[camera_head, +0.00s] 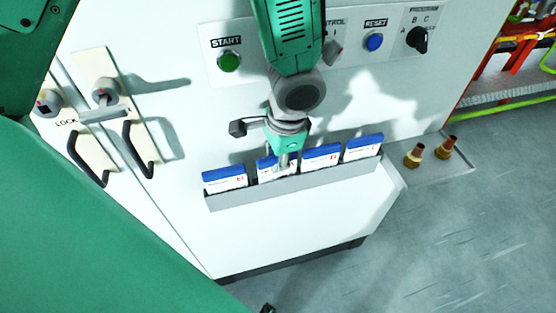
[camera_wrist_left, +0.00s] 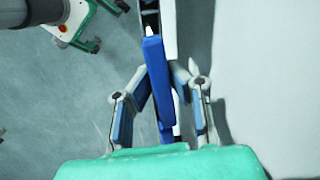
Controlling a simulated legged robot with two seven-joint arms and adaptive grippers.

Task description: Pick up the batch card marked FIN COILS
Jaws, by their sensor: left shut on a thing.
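Several batch cards with blue top edges and white faces stand in a row in a grey rack on the front of a white cabinet. Their printing is too small to read, so I cannot tell which is marked FIN COILS. My left gripper (camera_head: 284,160) is down at the second card from the left (camera_head: 264,166) and partly hides it. In the left wrist view the fingers (camera_wrist_left: 162,85) are shut on that card's blue edge (camera_wrist_left: 157,75), one on each side. The card is still at the rack (camera_head: 300,187). My right gripper is not in view.
Neighbouring cards stand close by: one on the left (camera_head: 224,179), two on the right (camera_head: 321,157) (camera_head: 363,147). Above are a green START button (camera_head: 229,61), a blue RESET button (camera_head: 375,41) and a black knob (camera_head: 417,39). Brass fittings (camera_head: 447,147) stand right of the rack.

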